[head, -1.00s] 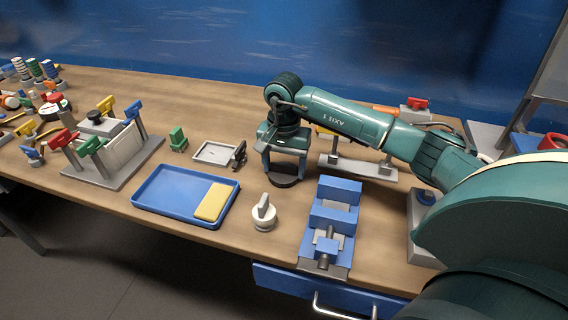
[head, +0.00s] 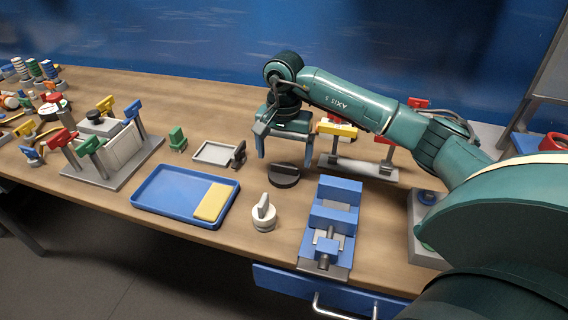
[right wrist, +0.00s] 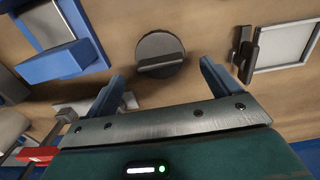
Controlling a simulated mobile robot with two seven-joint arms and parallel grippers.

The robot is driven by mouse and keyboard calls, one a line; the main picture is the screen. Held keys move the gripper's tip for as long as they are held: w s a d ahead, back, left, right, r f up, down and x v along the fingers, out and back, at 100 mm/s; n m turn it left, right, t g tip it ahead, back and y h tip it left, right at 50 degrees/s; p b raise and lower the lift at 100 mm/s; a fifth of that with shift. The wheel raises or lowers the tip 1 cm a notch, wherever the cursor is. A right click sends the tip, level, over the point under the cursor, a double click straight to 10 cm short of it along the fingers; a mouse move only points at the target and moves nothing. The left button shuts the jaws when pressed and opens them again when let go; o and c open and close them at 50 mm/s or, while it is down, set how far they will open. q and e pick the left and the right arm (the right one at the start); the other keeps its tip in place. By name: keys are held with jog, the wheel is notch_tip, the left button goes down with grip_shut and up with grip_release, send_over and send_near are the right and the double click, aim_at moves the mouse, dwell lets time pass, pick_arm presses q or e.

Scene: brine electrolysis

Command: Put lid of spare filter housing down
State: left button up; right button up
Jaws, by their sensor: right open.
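The dark round lid (head: 284,175) with a raised bar grip lies flat on the wooden table. It also shows in the right wrist view (right wrist: 160,55), bar grip upward. My right gripper (head: 285,154) is open and empty, apart from the lid and a little above and behind it in the head view. In the right wrist view, its two fingers (right wrist: 161,80) stand wide apart with the lid beyond them. My left gripper is not in view.
A white round piece with a grey knob (head: 264,218) stands in front of the lid. A blue vise (head: 333,218) is to the right, a grey tray (head: 202,160) with a black clamp to the left, and a blue tray (head: 160,207) front left. A stand with coloured handles (head: 345,166) is behind right.

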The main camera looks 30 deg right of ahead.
aim_at(284, 165)
notch_tip(284, 165, up, 8)
jog(key=shift+b, duration=0.3)
dwell(0.4)
